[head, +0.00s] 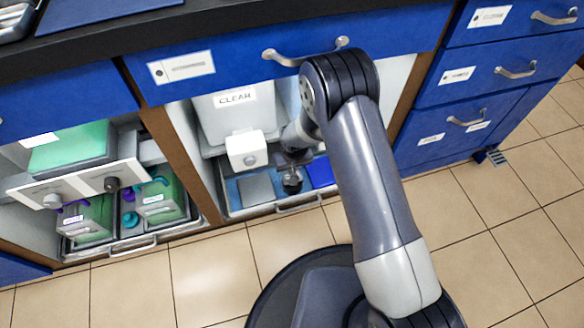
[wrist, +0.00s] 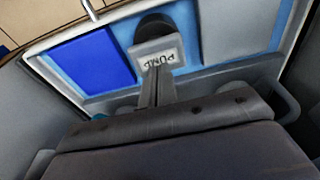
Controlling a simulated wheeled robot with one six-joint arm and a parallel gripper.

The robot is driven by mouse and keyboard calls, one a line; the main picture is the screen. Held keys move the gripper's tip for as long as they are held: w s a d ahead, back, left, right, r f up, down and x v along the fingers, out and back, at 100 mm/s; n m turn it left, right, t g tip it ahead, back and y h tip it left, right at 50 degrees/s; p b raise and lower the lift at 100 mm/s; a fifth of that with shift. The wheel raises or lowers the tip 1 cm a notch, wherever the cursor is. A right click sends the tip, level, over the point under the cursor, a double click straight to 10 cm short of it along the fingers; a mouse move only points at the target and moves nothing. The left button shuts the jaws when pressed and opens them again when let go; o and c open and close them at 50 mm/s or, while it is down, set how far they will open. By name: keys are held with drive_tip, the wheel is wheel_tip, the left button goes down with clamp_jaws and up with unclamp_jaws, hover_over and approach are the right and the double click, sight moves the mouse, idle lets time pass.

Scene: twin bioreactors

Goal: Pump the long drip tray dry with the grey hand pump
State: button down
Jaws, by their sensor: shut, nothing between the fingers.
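The long drip tray (head: 262,211) lies on the floor of the middle cabinet bay. Its pale rim shows in the wrist view (wrist: 60,40), with light blue, which looks like liquid, between the pads inside. The grey hand pump (wrist: 165,50), labelled PUMP and with a black rounded top, stands at the tray's middle; its dark top also shows in the head view (head: 292,184). My gripper (wrist: 157,70) is shut and empty, its fingertips right at the pump's labelled face. I cannot tell if they touch. In the head view the arm partly hides the gripper.
A dark blue pad (wrist: 92,60) and a grey pad (wrist: 235,28) lie in the tray either side of the pump. A grey tank (head: 222,120) and white box (head: 246,151) are above. Green-filled containers (head: 160,200) fill the left bay.

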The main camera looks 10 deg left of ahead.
drive_tip(key=shift+f+b, duration=0.7)
drive_tip(key=shift+f, duration=0.8)
drive_tip(key=shift+r+p, duration=0.85)
drive_tip(key=shift+r, duration=0.8)
drive_tip(key=shift+s, duration=0.1)
